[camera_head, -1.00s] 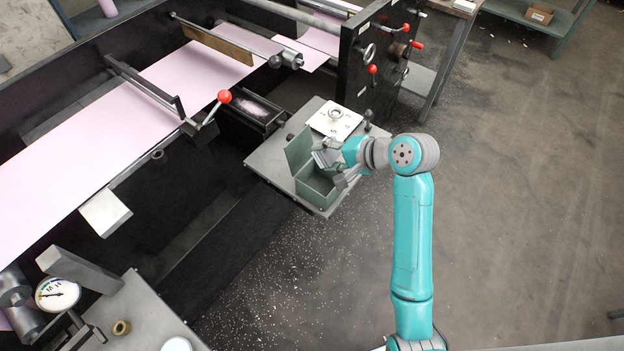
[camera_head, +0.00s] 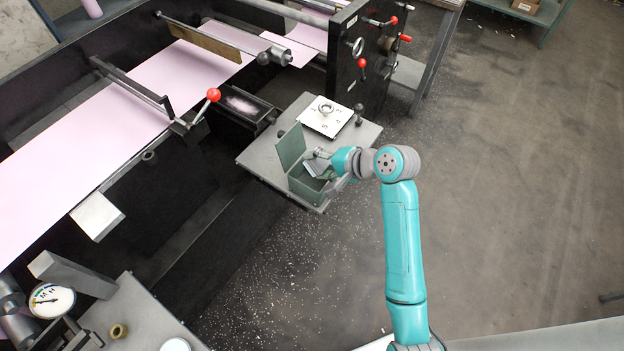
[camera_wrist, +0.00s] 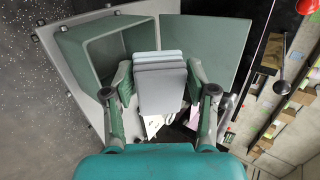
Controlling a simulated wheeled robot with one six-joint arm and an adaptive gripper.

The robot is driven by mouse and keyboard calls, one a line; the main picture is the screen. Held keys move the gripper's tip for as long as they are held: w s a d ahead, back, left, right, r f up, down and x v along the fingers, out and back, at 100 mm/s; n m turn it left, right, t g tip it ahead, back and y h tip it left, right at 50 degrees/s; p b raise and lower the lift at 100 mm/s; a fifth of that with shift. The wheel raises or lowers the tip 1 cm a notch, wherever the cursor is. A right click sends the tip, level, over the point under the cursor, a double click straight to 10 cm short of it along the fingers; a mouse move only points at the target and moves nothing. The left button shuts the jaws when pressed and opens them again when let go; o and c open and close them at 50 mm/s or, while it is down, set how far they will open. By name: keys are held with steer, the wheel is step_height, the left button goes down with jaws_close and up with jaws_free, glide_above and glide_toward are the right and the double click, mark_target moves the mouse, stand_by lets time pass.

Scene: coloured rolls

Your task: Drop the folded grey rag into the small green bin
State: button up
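The folded grey rag (camera_wrist: 160,88) is a small stack of grey layers between the fingers of my gripper (camera_wrist: 160,78), with a finger against each side. In the head view the rag (camera_head: 315,169) shows as a small pale patch at my gripper (camera_head: 325,168), over the bin's opening. The small green bin (camera_head: 308,190) stands on a grey plate with its lid (camera_head: 290,147) swung open. In the wrist view the bin (camera_wrist: 82,60) lies at upper left, its open mouth partly covered by the rag and left finger. The bin's inside floor is partly hidden.
The grey plate (camera_head: 262,160) also carries a white square plate with a ring (camera_head: 325,117) and a dark knob (camera_head: 358,113) behind the bin. A black machine panel (camera_head: 345,75) rises behind. Open floor (camera_head: 510,190) lies to the right.

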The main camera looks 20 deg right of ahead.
steer(key=shift+o, duration=1.2)
steer(key=v, duration=1.2)
